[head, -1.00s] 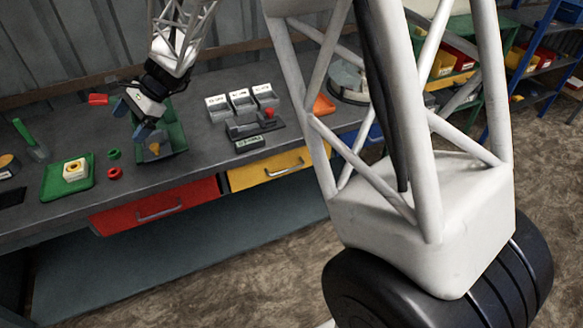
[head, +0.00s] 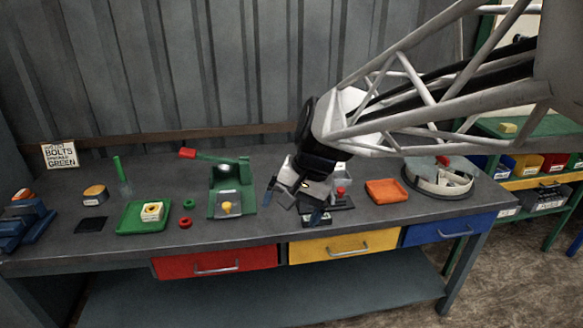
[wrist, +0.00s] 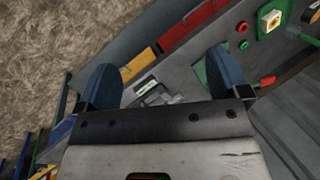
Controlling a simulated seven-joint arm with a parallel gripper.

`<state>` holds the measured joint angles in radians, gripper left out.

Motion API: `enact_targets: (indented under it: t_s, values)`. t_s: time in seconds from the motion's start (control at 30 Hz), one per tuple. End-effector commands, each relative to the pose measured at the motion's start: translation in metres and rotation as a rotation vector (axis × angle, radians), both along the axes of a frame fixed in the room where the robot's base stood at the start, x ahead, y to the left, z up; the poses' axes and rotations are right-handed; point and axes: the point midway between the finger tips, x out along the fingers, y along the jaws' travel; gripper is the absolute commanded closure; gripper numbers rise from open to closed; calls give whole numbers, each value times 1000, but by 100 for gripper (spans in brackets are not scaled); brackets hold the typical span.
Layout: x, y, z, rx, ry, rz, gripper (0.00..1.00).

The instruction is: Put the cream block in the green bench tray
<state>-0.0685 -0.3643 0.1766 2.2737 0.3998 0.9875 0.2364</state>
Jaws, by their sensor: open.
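A cream block with a yellow centre (head: 152,211) sits in the flat green tray (head: 129,221) on the left part of the bench. Both also show at the top right of the wrist view, the block (wrist: 272,19) on the green tray (wrist: 262,32). A small pale yellow block (head: 508,128) lies on the green shelf unit at the right; I cannot tell its exact shape. My gripper (head: 295,203) is open and empty, above the middle of the bench, well right of the green tray. Its two blue fingers stand wide apart in the wrist view (wrist: 162,78).
A green press with a red handle (head: 225,180) stands between the tray and my gripper. Red and green rings (head: 185,222) lie beside the tray. An orange tray (head: 386,191) and a round grey container (head: 440,180) are at the right. Small blocks and a black stand are partly hidden behind my gripper.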

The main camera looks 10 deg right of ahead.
Motion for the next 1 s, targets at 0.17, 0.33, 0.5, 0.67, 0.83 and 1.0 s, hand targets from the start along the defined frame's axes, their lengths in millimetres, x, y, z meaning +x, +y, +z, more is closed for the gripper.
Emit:
enact_targets:
  t_s: [0.17, 0.33, 0.5, 0.67, 0.83, 1.0]
  values:
    - [-46, -29, 2, -107, -72, 87, 6]
    - [-87, -55, 0, -216, -131, 172, 6]
    - [-122, -75, -5, -313, -175, 247, 6]
    - [-141, -87, -8, -373, -200, 292, 6]
    - [-149, -92, -10, -398, -207, 313, 6]
    - [-149, -92, -10, -399, -208, 314, 6]
